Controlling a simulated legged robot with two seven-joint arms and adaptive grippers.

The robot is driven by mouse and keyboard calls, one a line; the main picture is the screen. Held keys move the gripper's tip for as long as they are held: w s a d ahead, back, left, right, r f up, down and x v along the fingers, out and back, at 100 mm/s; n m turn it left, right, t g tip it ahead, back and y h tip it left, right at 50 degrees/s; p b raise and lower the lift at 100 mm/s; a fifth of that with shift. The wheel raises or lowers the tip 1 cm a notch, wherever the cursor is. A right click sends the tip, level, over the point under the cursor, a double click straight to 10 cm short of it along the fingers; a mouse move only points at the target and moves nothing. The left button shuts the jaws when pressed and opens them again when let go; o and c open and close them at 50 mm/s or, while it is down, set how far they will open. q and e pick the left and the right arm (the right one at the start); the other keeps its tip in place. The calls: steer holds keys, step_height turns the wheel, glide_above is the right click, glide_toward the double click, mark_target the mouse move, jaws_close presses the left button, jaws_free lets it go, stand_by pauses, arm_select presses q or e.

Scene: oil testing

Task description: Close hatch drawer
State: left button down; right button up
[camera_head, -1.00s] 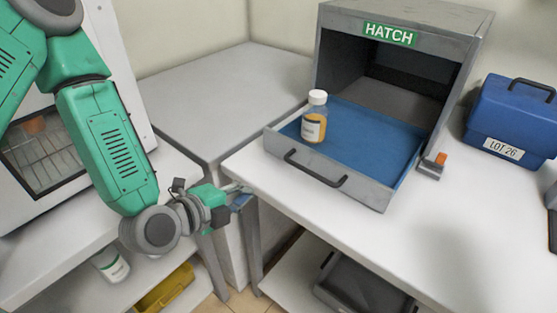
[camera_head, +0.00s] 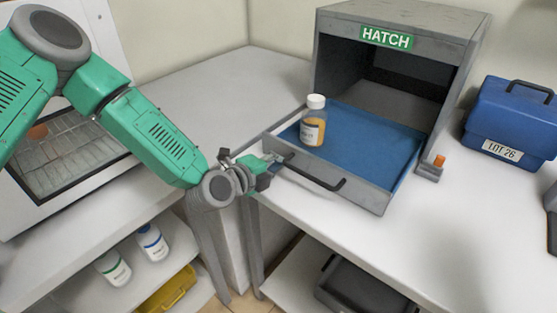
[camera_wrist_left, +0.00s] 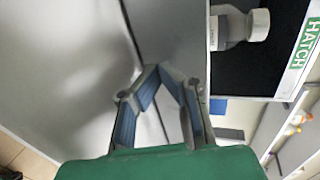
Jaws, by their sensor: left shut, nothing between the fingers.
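The grey hatch (camera_head: 455,20) stands on the white table with its drawer pulled out. The drawer (camera_head: 367,197) has a blue floor (camera_head: 375,145) and a dark bar handle (camera_head: 330,186) on its front. A bottle with a white cap and amber contents (camera_head: 313,124) stands upright in the drawer's left part; it also shows in the left wrist view (camera_wrist_left: 240,28). My left gripper (camera_head: 274,158) is shut and empty at the left end of the drawer front, close to the handle. I cannot tell whether it touches. Its fingertips meet in the left wrist view (camera_wrist_left: 160,72).
A blue case marked LOT 26 (camera_head: 512,118) stands right of the hatch. A small grey block with an orange top (camera_head: 430,170) sits beside the drawer's right side. The table in front of the drawer is clear. Bottles and a yellow tray (camera_head: 166,290) are on the lower shelf.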

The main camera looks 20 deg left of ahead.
arm_select(q)
steer(key=shift+w+d, duration=0.35)
arm_select(e)
steer(key=shift+d, duration=0.3)
arm_select(q)
steer(key=shift+a, duration=0.15)
arm_select(e)
steer(key=shift+a, duration=0.2)
arm_select(q)
steer(key=shift+w, duration=0.1)
